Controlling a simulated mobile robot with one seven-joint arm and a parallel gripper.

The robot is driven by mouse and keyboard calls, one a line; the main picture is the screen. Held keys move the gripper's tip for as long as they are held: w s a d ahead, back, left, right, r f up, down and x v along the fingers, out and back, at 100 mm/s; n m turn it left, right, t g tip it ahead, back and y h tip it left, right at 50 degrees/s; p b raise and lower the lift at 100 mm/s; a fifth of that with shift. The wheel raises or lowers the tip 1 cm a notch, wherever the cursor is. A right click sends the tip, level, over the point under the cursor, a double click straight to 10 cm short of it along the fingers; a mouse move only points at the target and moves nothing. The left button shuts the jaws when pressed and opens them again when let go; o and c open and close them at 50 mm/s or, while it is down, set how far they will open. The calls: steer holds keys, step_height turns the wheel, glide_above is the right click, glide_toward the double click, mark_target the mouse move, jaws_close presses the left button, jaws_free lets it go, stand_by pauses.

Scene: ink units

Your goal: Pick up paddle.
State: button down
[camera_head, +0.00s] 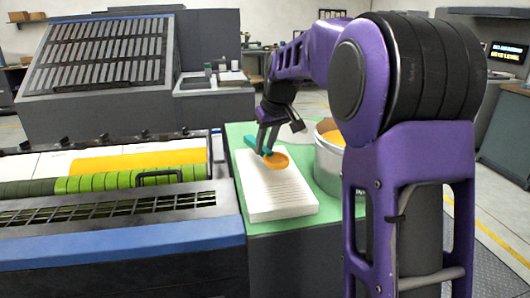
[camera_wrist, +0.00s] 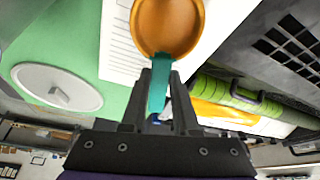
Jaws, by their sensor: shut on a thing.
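The paddle has a round copper-orange head (camera_head: 277,159) and a teal handle. In the head view it shows over the white paper stack; I cannot tell how high it is above it. My gripper (camera_head: 267,139) is shut on the teal handle. In the wrist view the paddle's handle (camera_wrist: 159,92) runs between the two fingers of my gripper (camera_wrist: 160,78), and its round head (camera_wrist: 167,24) points away from the wrist. The fingers hide part of the handle.
The lined paper stack (camera_head: 273,200) lies on a green-topped table (camera_head: 240,131). An ink bucket (camera_head: 328,160) stands to its right, partly behind my arm. A white round lid (camera_wrist: 57,86) lies on the green top. A press with green and yellow rollers (camera_head: 100,178) adjoins at left.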

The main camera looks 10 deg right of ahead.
step_height(320, 180, up, 25)
steer(key=p, duration=0.7)
steer(key=c, duration=1.2)
jaws_free()
jaws_close()
steer(key=w+f+m+t+b, duration=0.1)
steer(key=w+f+t+b, duration=0.2)
steer(key=f+t, duration=0.2)
steer(key=shift+w+a+f, duration=0.15)
steer(key=shift+a+f, duration=0.25)
steer(key=shift+f, duration=0.85)
